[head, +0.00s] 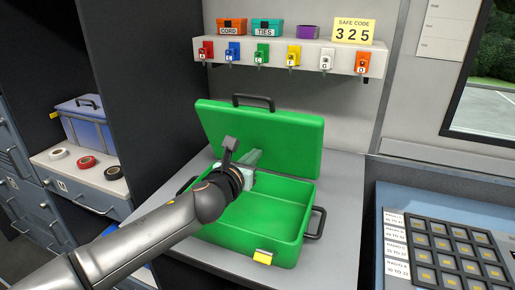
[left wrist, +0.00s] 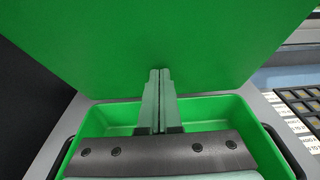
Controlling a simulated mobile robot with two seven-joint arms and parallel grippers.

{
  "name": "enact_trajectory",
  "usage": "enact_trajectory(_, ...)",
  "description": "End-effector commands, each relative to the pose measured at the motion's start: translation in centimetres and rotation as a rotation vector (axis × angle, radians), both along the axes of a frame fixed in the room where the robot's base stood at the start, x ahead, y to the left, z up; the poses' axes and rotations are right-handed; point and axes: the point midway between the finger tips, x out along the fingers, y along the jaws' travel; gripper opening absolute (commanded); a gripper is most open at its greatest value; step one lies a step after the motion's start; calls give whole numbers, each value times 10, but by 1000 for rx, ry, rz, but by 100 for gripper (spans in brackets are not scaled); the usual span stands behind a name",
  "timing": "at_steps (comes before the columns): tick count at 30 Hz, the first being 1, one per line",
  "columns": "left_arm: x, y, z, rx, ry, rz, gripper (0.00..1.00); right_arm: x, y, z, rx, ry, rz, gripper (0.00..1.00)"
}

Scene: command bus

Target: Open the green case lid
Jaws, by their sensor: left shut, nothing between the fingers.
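The green case (head: 258,212) sits on a grey counter with its lid (head: 272,137) raised and leaning back. The inside of the case that shows is empty. My left gripper (head: 254,156) is shut and empty, over the case and in front of the lid's inner face. In the left wrist view the closed fingers (left wrist: 158,80) point at the green lid (left wrist: 150,40), with the case body (left wrist: 100,122) below. I cannot tell whether the fingertips touch the lid. My right gripper is not in view.
A shelf (head: 290,55) with several coloured key tags, boxes and a safe code sign (head: 354,31) is on the wall behind the lid. A keypad panel (head: 445,245) is at the right. A blue bin (head: 88,122) and tape rolls stand at the left.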

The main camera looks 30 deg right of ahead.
Motion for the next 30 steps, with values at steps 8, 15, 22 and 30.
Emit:
enact_trajectory(8,5,-7,1,2,1,0,0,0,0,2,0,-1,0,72)
enact_trajectory(15,1,0,2,2,4,-1,0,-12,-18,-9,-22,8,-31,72)
enact_trajectory(22,-16,22,3,1,4,-1,0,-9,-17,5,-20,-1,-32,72)
enact_trajectory(30,-36,48,2,2,3,-1,0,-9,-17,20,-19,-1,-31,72)
